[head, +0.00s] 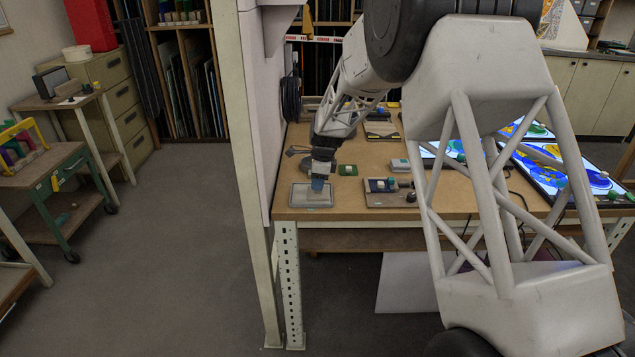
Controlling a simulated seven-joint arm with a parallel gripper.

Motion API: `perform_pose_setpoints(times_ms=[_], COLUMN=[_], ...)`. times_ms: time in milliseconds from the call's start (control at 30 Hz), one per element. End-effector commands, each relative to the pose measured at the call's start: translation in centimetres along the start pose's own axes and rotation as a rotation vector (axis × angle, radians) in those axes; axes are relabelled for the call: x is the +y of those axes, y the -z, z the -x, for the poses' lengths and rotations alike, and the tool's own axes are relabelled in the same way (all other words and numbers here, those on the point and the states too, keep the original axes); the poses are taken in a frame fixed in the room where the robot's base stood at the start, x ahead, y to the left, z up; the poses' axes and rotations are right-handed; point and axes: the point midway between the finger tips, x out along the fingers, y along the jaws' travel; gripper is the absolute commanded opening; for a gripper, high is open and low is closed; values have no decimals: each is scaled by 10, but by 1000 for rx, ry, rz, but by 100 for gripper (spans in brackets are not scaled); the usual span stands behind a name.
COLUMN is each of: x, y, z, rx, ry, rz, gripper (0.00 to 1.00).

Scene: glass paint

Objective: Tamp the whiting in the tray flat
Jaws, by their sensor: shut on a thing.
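The shallow grey tray (298,203) lies flat near the front left corner of the brown worktable. A pale layer fills it, but its surface is too small to judge as flat or heaped. My gripper (321,174) points down over the tray's right part. The fingers are dark and small, and part of the tray's back right is hidden behind the tool.
Lit blue-and-yellow glass panels (575,175) fill the table's right side. A wall and post (250,150) stand close on the left.

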Motion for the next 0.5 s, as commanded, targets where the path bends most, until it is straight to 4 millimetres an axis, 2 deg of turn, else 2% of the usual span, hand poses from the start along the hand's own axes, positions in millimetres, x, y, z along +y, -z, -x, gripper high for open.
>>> perform_pose_setpoints(times_ms=[500], x=[0], y=[0], z=[-4], rx=[0], ry=[1], rz=[0], gripper=[6])
